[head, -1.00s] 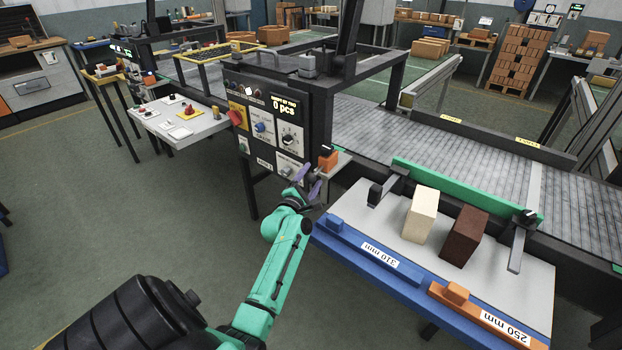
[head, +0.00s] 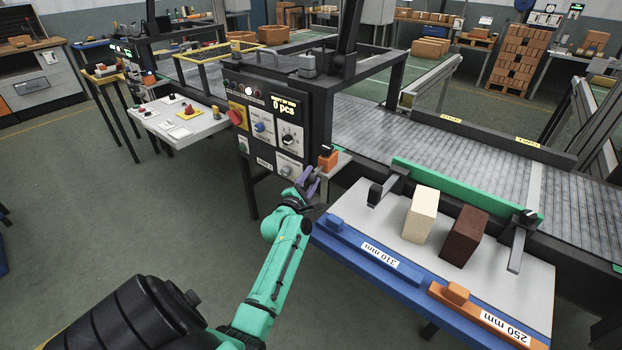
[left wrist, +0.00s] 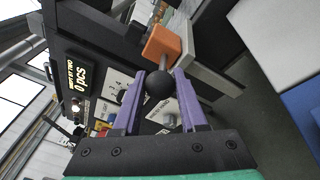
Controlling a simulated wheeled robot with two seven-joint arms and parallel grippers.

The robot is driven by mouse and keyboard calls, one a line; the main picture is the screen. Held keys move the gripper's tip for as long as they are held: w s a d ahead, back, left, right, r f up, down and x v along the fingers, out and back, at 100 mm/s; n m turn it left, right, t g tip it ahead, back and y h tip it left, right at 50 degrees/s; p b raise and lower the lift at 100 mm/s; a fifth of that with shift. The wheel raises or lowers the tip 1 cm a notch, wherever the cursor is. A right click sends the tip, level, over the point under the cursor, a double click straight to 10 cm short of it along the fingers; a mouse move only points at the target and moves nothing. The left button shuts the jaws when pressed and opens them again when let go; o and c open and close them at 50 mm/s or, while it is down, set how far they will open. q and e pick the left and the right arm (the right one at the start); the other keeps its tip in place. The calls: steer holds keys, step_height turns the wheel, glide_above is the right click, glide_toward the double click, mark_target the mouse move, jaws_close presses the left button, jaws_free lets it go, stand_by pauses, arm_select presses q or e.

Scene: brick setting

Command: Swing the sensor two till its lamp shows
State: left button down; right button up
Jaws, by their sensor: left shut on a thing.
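The sensor I take as sensor two is an orange block (head: 328,160) on a grey bracket beside the black control panel. It also shows in the left wrist view as an orange box (left wrist: 161,42). A black ball knob (left wrist: 159,86) sits just in front of it, between my purple fingers. My left gripper (head: 309,184) is shut on this knob, and its fingertips also show in the left wrist view (left wrist: 160,76). I cannot make out a lit lamp on the sensor. My right gripper is not in view.
The black control panel (head: 262,127) reads "0 pcs" and carries knobs and a small bright white lamp. A white table (head: 360,208) with a cream brick (head: 420,215) and a dark brown brick (head: 464,237) stands right of my gripper. A roller conveyor (head: 430,145) runs behind.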

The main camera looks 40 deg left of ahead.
arm_select(q)
steer(key=shift+f, duration=0.1)
stand_by(0.6)
steer(key=shift+a+f+b, duration=0.1)
steer(key=shift+a+b, duration=0.1)
steer(key=shift+b, duration=0.3)
steer(key=shift+a+m+h+b, duration=0.1)
steer(key=shift+m+h+b, duration=0.3)
steer(key=shift+h, duration=0.2)
steer(key=shift+c, duration=2.3)
jaws_free()
steer(key=shift+r, duration=0.2)
steer(key=shift+s, duration=0.15)
